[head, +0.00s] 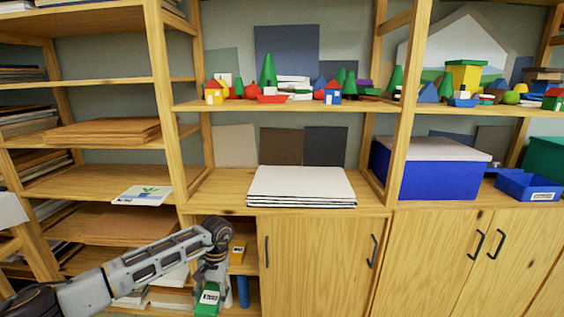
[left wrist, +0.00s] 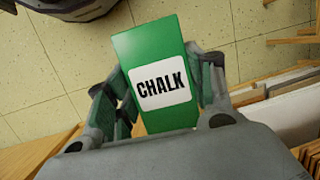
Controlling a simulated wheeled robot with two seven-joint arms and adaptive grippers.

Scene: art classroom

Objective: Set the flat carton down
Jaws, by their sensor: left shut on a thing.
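The green carton (left wrist: 150,50) with a white CHALK label is between the fingers of my left gripper (left wrist: 160,80) in the left wrist view. The gripper is shut on it, a finger on each side. In the head view the left gripper (head: 211,278) hangs down in front of the shelf unit, below the counter. The carton (head: 207,307) shows at its lower end, partly cut off by the picture's bottom edge. My right gripper is in neither view.
A stack of white boards (head: 301,187) lies on the wooden counter, beside a blue box (head: 425,175) with a pale lid. Closed cupboard doors (head: 318,268) are to the right.

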